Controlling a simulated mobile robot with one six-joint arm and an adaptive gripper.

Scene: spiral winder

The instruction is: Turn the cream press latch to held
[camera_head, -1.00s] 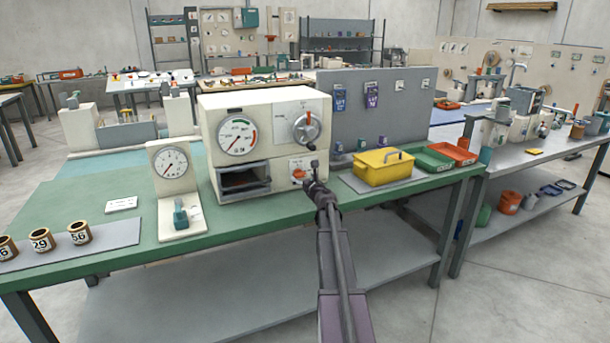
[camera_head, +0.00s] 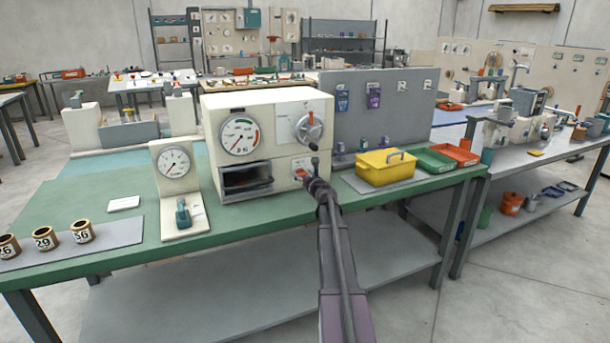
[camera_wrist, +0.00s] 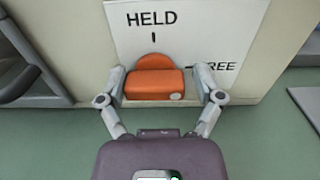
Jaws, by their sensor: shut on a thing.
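The cream press (camera_head: 262,110) stands on the green bench with a dial and a grey-framed opening in front. Its orange latch (camera_wrist: 154,84) sits on a white plate at the lower right of its front, and shows small in the head view (camera_head: 302,172). In the wrist view the HELD label (camera_wrist: 151,19) and its short mark are above the latch; the partly covered FREE label (camera_wrist: 217,66) is to the right. The latch bar lies level there; which mark it points to I cannot tell. My gripper (camera_wrist: 161,84) is shut on the latch, one finger at each end.
A yellow box (camera_head: 385,168) with a handle stands right of the press, beside green and red trays (camera_head: 455,153). A small gauge stand (camera_head: 175,185) is to the left. Several numbered rings (camera_head: 45,240) sit at the bench's left. The press's grey frame (camera_wrist: 30,70) is left of my gripper.

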